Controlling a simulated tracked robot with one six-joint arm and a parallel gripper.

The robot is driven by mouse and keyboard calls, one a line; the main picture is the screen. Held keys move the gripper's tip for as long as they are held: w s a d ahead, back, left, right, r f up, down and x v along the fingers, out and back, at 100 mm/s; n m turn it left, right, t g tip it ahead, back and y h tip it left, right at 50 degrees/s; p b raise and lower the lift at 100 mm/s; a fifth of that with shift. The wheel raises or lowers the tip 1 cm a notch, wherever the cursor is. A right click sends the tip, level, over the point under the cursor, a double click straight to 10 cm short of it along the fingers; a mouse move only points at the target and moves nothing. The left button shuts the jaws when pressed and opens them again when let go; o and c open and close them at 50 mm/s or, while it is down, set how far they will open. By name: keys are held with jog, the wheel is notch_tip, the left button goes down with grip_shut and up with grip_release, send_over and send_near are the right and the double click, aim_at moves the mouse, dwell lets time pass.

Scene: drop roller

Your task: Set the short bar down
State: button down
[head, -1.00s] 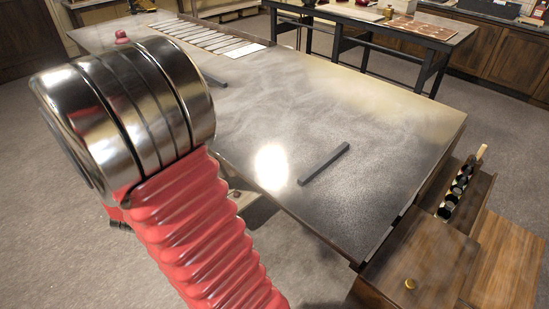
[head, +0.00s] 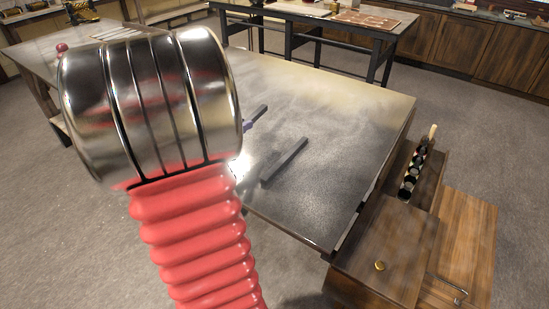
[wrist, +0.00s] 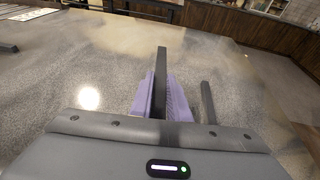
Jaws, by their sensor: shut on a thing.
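My gripper (wrist: 162,90) has two purple fingers, shut on a dark grey bar, the short bar (wrist: 161,62), which points away from me over the grey tabletop. In the head view the held short bar (head: 259,114) shows just right of my arm, with a bit of a purple finger (head: 248,127) at its near end. I cannot tell whether it touches the table. A second dark bar (wrist: 208,101) lies on the table to the right of my gripper, apart from it; it also shows in the head view (head: 285,162).
The tabletop (head: 345,110) is clear beyond the bars. A wooden cabinet (head: 385,245) with a holder of dark round slots (head: 412,175) adjoins the table's right end. A bench (head: 330,14) stands behind.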

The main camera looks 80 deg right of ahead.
jog(key=r+m+g, duration=0.1)
jog(key=g, duration=0.1)
send_over(261, 155)
jog(key=shift+y, duration=0.3)
jog(key=shift+f, duration=2.9)
jog(key=shift+f, duration=2.1)
jog(key=c, duration=1.7)
grip_release()
jog(key=shift+f, duration=0.15)
